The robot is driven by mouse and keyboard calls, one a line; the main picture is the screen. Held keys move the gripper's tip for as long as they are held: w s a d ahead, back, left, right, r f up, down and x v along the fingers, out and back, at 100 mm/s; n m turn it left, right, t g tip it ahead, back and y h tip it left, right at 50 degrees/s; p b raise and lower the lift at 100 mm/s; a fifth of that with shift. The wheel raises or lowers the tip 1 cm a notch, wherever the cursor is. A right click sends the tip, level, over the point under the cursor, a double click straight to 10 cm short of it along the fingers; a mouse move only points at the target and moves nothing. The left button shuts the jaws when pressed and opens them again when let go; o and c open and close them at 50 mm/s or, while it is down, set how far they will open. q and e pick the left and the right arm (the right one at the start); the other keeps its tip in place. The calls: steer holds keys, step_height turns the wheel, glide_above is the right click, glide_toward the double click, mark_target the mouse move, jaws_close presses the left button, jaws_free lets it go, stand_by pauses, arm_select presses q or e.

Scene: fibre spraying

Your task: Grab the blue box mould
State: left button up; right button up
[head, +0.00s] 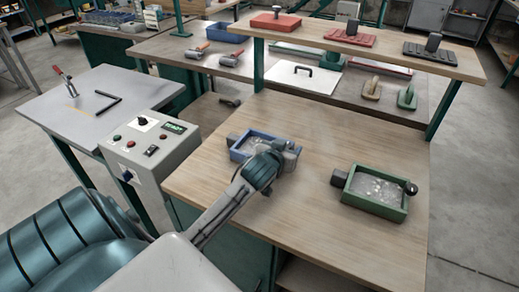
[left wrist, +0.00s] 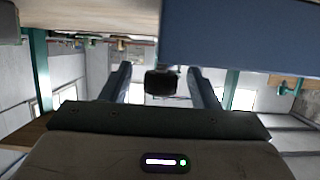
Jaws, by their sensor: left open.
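The blue box mould (head: 239,155) sits on the wooden table, filled with grey speckled material. Its right part is hidden behind my left arm and gripper (head: 284,153). In the left wrist view a blue wall of the mould (left wrist: 240,35) fills the upper right. There my left gripper (left wrist: 158,78) is open, one finger on each side of a dark knob (left wrist: 162,83). I cannot tell whether the fingers touch the knob. My right gripper is not in view.
A green box mould (head: 376,206) with a dark knob stands to the right on the same wooden table (head: 310,235). A grey control box (head: 150,150) is at the left edge. A raised shelf (head: 350,48) with red and black tools spans the back. The table front is clear.

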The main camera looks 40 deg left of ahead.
arm_select(q)
steer(key=shift+w+f, duration=0.1)
steer(key=shift+w, duration=0.05)
jaws_close()
stand_by(1.3)
